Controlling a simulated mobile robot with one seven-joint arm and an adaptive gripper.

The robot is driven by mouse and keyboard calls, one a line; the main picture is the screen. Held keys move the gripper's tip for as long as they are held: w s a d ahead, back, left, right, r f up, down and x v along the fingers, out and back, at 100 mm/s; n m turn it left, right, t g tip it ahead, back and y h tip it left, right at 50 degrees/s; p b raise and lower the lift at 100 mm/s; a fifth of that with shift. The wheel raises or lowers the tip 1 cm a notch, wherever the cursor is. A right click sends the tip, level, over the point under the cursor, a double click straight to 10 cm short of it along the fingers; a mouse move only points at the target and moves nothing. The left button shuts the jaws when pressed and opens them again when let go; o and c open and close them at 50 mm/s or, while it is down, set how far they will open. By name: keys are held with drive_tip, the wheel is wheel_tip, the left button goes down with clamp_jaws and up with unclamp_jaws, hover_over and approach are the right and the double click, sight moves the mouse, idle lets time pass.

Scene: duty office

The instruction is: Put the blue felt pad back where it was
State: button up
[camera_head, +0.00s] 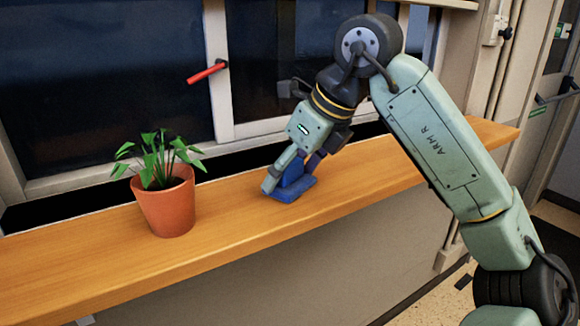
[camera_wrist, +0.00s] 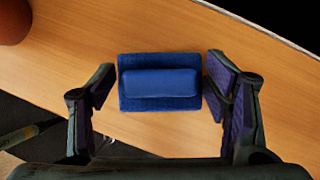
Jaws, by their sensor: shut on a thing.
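The blue felt pad (camera_head: 295,190) is a flat blue rectangle with a raised blue block along its top. It is at the wooden window sill, right of the plant pot; I cannot tell whether it touches the wood or is just above it. In the wrist view the pad (camera_wrist: 160,106) lies between my two fingers, level with the picture's edges. My gripper (camera_head: 290,174) points down and is shut on the pad, one finger at each end of the raised block. The pad's underside is hidden.
The wooden sill (camera_head: 390,180) runs below the windows, with bare wood on both sides of the pad. A potted plant in a terracotta pot (camera_head: 167,205) stands to the left. A red window handle (camera_head: 207,72) sticks out above. The sill's front edge drops away.

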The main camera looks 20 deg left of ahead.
drive_tip(key=shift+f, duration=0.1)
drive_tip(key=o, duration=1.1)
drive_tip(key=shift+r, duration=0.3)
drive_tip(key=v, duration=1.1)
drive_tip(key=shift+d+r, duration=0.2)
drive_tip(key=shift+r, duration=0.1)
drive_tip(key=shift+s, duration=0.1)
